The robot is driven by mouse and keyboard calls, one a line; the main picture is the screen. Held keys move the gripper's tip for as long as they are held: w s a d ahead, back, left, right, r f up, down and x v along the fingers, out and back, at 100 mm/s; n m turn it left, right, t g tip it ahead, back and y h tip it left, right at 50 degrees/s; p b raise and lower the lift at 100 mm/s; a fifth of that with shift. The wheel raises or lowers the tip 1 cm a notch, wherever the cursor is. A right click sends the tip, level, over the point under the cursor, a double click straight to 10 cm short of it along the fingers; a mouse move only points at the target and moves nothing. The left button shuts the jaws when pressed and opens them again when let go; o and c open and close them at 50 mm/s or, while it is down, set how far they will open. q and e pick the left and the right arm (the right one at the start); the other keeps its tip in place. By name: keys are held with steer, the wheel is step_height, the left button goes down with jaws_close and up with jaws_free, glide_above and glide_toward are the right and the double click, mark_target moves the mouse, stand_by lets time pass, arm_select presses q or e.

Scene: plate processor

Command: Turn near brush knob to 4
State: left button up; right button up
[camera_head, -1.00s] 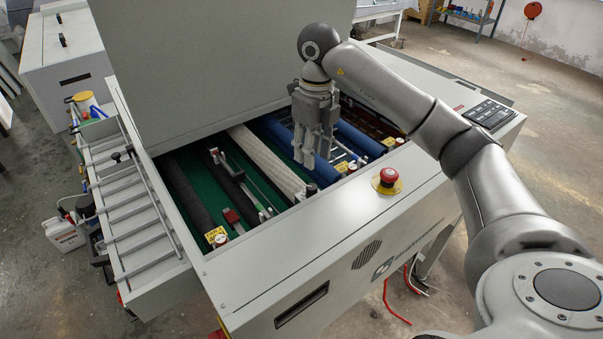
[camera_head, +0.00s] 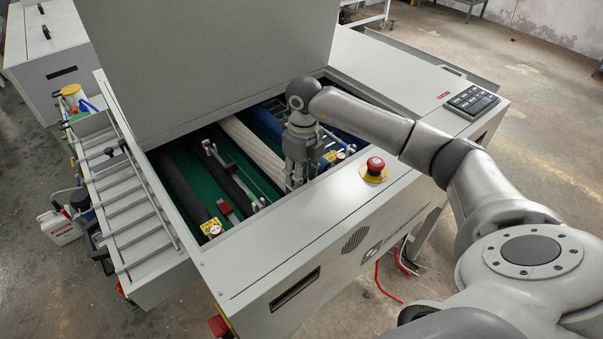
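The open plate processor (camera_head: 255,262) has several rollers and small knobs with yellow labels along its near inner edge. One yellow-labelled knob (camera_head: 212,228) sits at the left end of that edge. Another yellow label (camera_head: 329,157) shows just right of my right gripper. My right gripper (camera_head: 295,184) points down into the machine at the near end of the white roller (camera_head: 254,147). Its fingertips are low by the edge and hide what is beneath them, so contact with a knob cannot be told. Whether the fingers are open or shut is unclear. My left gripper is not in view.
A red emergency button (camera_head: 375,166) stands on the near rim, close to my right arm. A keypad (camera_head: 472,102) is at the right. The raised lid (camera_head: 205,65) stands behind the opening. A slatted side tray (camera_head: 128,205) is at the left.

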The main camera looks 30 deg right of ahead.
jaws_close()
steer(key=shift+m+b, duration=0.45)
steer(key=shift+m, duration=0.25)
steer(key=shift+r+m, duration=0.1)
steer(key=shift+m, duration=0.7)
jaws_free()
step_height(320, 180, up, 12)
steer(key=shift+d, duration=0.25)
